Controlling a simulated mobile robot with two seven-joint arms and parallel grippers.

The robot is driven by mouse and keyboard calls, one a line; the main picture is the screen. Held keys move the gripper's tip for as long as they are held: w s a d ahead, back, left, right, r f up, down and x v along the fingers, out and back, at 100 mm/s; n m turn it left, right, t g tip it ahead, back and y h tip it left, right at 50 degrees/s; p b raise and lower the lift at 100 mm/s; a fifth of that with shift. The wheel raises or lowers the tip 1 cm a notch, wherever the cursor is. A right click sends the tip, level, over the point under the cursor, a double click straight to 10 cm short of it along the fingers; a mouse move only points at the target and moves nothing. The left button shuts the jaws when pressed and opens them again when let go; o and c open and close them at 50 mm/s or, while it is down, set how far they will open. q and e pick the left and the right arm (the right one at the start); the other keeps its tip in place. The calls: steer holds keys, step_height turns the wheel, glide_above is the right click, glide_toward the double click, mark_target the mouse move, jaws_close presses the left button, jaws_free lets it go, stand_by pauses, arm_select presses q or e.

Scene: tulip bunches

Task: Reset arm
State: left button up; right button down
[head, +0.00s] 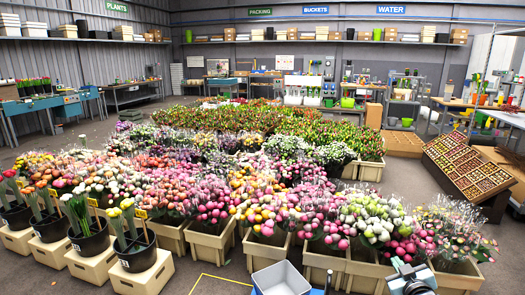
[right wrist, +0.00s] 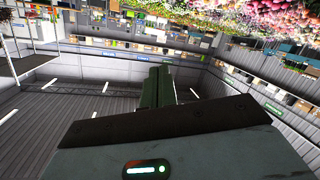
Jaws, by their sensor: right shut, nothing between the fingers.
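My right gripper (head: 402,266) shows at the bottom right of the head view, in front of and above the flower crates. In the right wrist view its dark green fingers (right wrist: 157,87) are together, with nothing between them. The right wrist view is tipped over, with the flowers along its top edge and the shed wall and lights below. My left gripper is not in view. Bunches of pink, white and orange flowers (head: 270,205) fill the middle of the head view, standing in beige crates (head: 209,244).
A grey open bin (head: 282,279) is at the bottom centre. Black buckets of tulips (head: 136,252) stand on crates at the left. A tilted rack of small compartments (head: 468,168) stands at the right. Bare floor (head: 50,280) shows at bottom left.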

steer(key=s+a+f+g+y, duration=0.1)
steer(key=s+a+f, duration=0.3)
steer(key=s+f, duration=0.25)
steer(key=s+a+f+g, duration=0.2)
steer(key=s+a+f, duration=0.1)
steer(key=s+f, duration=0.4)
steer(key=s+a+f+g+y, duration=0.1)
steer(key=s+a+f, duration=0.35)
steer(key=s, duration=0.35)
steer(key=s+a+f+g, duration=0.1)
steer(key=s+a, duration=0.2)
steer(key=s, duration=0.9)
steer(key=s+a+f+m+g+y, duration=0.1)
steer(key=s+a, duration=0.3)
steer(key=s, duration=0.8)
steer(key=shift+s+f+m+g, duration=0.25)
steer(key=shift+f+g, duration=0.25)
steer(key=shift+f, duration=0.25)
